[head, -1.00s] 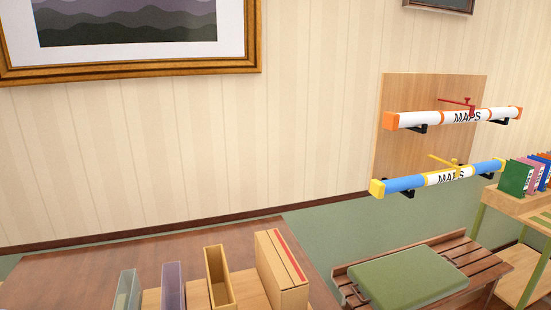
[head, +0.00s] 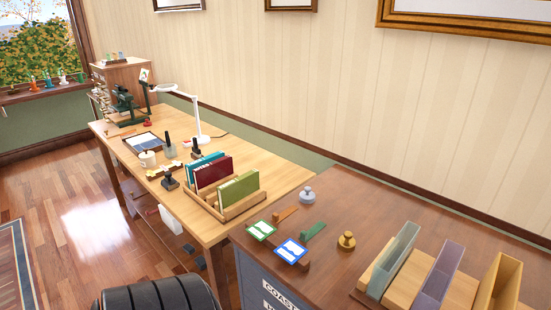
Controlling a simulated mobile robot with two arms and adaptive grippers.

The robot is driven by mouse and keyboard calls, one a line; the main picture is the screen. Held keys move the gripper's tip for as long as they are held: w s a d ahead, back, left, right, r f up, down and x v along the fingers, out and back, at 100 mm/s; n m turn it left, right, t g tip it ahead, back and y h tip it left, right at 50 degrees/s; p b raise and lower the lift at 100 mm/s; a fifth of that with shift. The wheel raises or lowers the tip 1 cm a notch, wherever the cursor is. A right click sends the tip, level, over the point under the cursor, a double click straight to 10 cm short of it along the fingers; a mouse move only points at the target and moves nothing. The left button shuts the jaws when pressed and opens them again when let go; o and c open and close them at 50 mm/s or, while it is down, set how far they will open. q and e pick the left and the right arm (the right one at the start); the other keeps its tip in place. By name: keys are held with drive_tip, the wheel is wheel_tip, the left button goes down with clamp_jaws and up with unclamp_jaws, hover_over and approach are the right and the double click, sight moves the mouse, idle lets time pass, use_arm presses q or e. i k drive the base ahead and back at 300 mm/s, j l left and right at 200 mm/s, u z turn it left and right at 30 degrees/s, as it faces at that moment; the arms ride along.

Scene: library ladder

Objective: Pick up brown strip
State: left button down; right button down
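A small orange-brown strip (head: 285,213) lies on the dark wooden cabinet top (head: 350,200), near its left end. It looks like the brown strip, though it is small in this view. A green strip (head: 313,230) lies just right of it. A green-bordered card (head: 261,230) and a blue-bordered card (head: 291,251) are in front of these strips. Neither of my grippers is in view.
A grey knobbed weight (head: 307,195) and a brass one (head: 347,241) stand near the strips. Upright holders (head: 437,275) stand at the right. A long desk (head: 205,225) with a book rack (head: 228,208) and lamp (head: 197,115) is at left. A dark ribbed rounded thing (head: 155,296) is low in front.

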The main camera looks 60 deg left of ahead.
sight(277, 218)
drive_tip(key=u, duration=1.8)
drive_tip(key=z, duration=1.95)
drive_tip(key=u, duration=1.95)
